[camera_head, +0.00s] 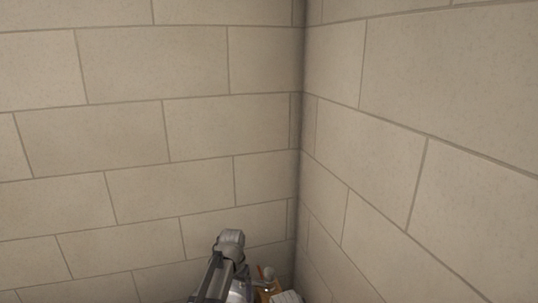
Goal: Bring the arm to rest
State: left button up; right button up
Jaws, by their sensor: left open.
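My left arm and gripper (234,284) show small at the bottom edge, left of the wall corner, as grey and dark metal parts. The gripper is open. Its fingertips are hard to make out, and I see nothing held. The rest of the arm is cut off by the lower edge of the picture. My right gripper is not in view.
Two beige block walls, a left wall (150,130) and a right wall (430,150), meet in a corner. Small orange-brown and whitish items (287,297) show at the bottom edge beside the gripper, too cut off to name. The space above is clear.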

pick_arm(q)
jog(key=s+a+n, duration=0.2)
jog(key=s+a, duration=0.1)
jog(key=s, duration=0.7)
jog(key=s+a+n, duration=0.2)
jog(key=s+a, duration=0.2)
jog(key=s, duration=0.5)
jog(key=s+d+f+m+b, duration=0.1)
jog(key=d+f+b, duration=0.2)
jog(key=f+b, duration=0.4)
jog(key=s+d+f+m+b, duration=0.1)
jog(key=d+f+b, duration=0.3)
jog(key=f+b, duration=0.4)
jog(key=s+d+f+m+y+b, duration=0.1)
jog(key=s+d+f+b, duration=0.1)
jog(key=d+f+b, duration=0.2)
jog(key=shift+d+f+m+g+b, duration=0.3)
jog(key=shift+f+m+b, duration=0.1)
jog(key=shift+f+b, duration=1.35)
jog(key=shift+s, duration=0.1)
